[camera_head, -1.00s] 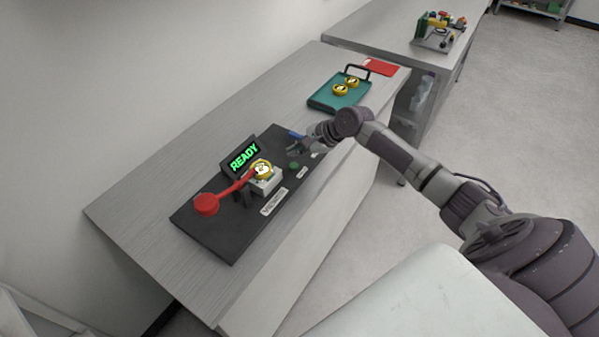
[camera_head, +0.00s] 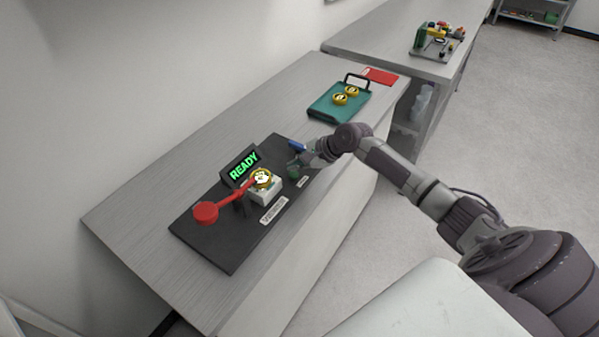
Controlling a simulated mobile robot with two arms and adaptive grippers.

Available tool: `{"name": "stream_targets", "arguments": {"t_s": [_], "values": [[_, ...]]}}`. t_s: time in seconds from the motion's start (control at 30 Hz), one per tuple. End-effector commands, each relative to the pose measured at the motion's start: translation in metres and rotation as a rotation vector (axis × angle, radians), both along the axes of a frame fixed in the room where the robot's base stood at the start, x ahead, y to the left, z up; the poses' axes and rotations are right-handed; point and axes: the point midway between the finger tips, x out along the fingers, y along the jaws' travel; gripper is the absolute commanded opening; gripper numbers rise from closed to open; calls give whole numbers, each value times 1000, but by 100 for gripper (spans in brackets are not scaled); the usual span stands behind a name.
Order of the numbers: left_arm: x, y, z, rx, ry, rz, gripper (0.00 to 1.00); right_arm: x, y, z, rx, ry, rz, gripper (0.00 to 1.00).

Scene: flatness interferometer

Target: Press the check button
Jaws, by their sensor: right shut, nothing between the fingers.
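The green check button (camera_head: 293,173) sits on the black base plate (camera_head: 222,245), near its right end, beside a small white label. My right gripper (camera_head: 294,162) is shut and empty, its fingertips right at the button and partly covering it. I cannot tell whether they touch it. A display (camera_head: 243,170) on the plate reads READY in green. My left gripper is not in view.
A red-handled lever (camera_head: 206,212) reaches toward a gold round part (camera_head: 263,179) on a white block (camera_head: 266,194). A teal tray (camera_head: 325,109) with gold parts and a red card (camera_head: 380,76) lie farther back. The bench's left end is clear.

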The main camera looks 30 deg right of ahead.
Motion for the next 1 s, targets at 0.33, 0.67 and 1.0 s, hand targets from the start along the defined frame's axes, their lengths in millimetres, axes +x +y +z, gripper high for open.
{"name": "stream_targets", "arguments": {"t_s": [0.33,0.67,1.0], "values": [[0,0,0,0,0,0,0,0,0,0,0,0,0,0],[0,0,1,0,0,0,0,0,0,-1,0,0,0,0],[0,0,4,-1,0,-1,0,-1,2,-9,0,0,0,0]]}}
